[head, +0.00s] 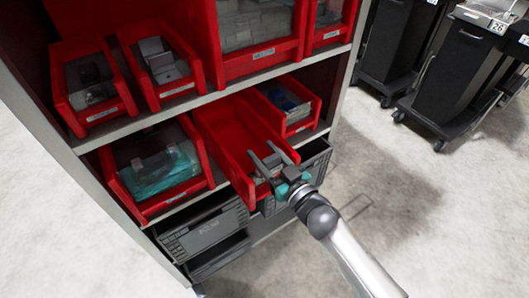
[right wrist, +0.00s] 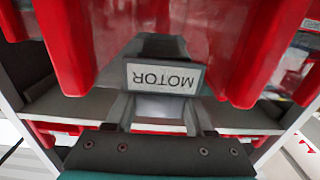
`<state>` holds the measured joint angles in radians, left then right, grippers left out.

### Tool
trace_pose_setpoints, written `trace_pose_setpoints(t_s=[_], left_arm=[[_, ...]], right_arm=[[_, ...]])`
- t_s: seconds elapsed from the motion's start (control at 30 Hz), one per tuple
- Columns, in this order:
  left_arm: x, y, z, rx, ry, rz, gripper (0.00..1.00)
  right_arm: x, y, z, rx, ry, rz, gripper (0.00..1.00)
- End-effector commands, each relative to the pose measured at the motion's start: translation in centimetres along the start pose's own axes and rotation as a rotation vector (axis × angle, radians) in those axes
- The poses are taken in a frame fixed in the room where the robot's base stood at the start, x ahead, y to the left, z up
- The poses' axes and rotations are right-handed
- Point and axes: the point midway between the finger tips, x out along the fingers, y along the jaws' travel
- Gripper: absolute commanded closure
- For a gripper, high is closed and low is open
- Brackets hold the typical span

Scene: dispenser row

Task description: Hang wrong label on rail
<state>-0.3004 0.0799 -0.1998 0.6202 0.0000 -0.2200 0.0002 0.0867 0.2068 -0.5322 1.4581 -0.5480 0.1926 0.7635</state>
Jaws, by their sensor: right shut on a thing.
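A white label (right wrist: 165,78) reading MOTOR, upside down in the right wrist view, sits in a dark grey holder just beyond my right fingers. My right gripper (head: 261,150) is at the front end of a long red bin (head: 222,128) on the middle shelf, which sticks out past its neighbours. The gripper is shut on the label, and its two fingers reach up to it in the right wrist view (right wrist: 160,108). The label is too small to read in the head view. I cannot tell whether it touches the bin front. My left gripper is not in view.
A red bin with teal-wrapped packs (head: 160,172) stands left of the long bin, and a smaller red bin (head: 290,105) stands right. More red bins fill the upper shelf (head: 230,98). Grey crates (head: 205,235) sit below. Black wheeled carts (head: 455,85) stand at right; open floor lies between.

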Motion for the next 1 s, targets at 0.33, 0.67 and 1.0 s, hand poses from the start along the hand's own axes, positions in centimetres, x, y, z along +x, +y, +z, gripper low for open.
trace_pose_setpoints(t_s=[0.33, 0.67, 1.0], left_arm=[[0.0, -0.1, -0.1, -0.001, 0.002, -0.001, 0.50], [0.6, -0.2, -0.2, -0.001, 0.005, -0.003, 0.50], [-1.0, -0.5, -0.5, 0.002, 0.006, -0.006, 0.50]], right_arm=[[0.0, 0.0, 0.0, 0.000, 0.001, 0.000, 0.16], [0.0, 0.0, 0.1, -0.002, 0.001, 0.000, 0.16], [-6.1, 0.0, 0.1, 0.000, -0.004, 0.001, 0.16]])
